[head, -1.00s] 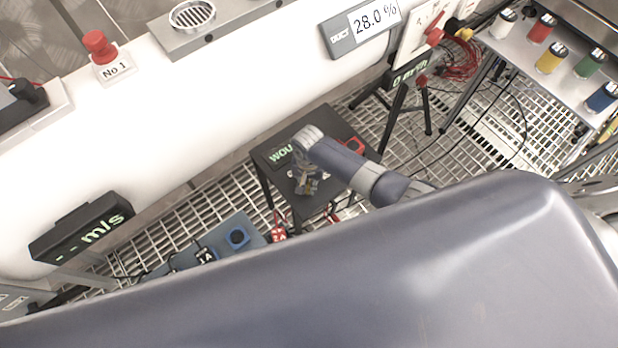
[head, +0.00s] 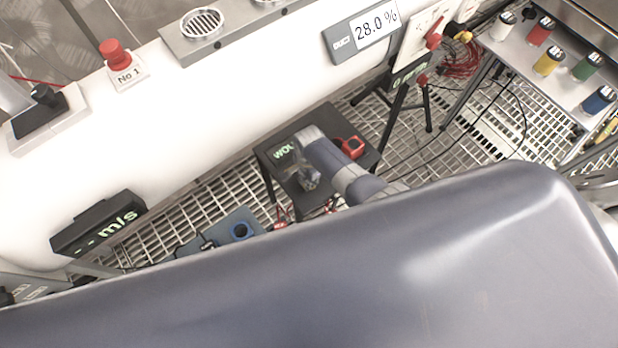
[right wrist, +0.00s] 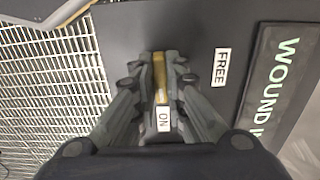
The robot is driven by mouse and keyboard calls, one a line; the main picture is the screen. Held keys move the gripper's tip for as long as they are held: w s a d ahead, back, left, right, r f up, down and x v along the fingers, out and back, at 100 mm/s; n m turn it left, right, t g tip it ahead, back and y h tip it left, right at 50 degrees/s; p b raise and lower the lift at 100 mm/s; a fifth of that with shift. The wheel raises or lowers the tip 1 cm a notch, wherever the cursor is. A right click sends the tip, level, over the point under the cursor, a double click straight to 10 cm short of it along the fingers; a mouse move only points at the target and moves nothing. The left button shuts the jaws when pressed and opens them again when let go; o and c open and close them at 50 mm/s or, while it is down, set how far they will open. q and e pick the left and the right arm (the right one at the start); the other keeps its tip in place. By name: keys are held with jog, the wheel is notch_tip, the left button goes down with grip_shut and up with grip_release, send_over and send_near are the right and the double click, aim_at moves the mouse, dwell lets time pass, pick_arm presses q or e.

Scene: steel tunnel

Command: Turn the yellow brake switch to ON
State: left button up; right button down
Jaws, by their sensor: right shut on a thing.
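The yellow brake switch (right wrist: 160,78) is in the right wrist view, between the fingers of my right gripper (right wrist: 162,88). The gripper is shut on it, and the fingers cover its sides. The switch's visible bar runs up and down in the picture, in line with the white ON label (right wrist: 163,119) just below it. A white FREE label (right wrist: 221,67) lies to its right. In the head view my right gripper (head: 309,180) is low over the small black table (head: 340,128), and hides the switch there. My left gripper is not in view.
A dark display reading WOUND (right wrist: 277,85) lies right of the FREE label. A red device (head: 351,147) is at the table's right. A blue box (head: 243,231) stands left of the table. The white tunnel tube (head: 225,90) runs behind. A shelf with coloured cans (head: 548,61) is at upper right.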

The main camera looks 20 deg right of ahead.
jog(key=shift+d, duration=0.1)
dwell(0.4)
jog(key=c, duration=1.6)
grip_release()
jog(key=shift+c, duration=0.2)
jog(key=shift+r, duration=0.2)
jog(key=shift+r, duration=3.6)
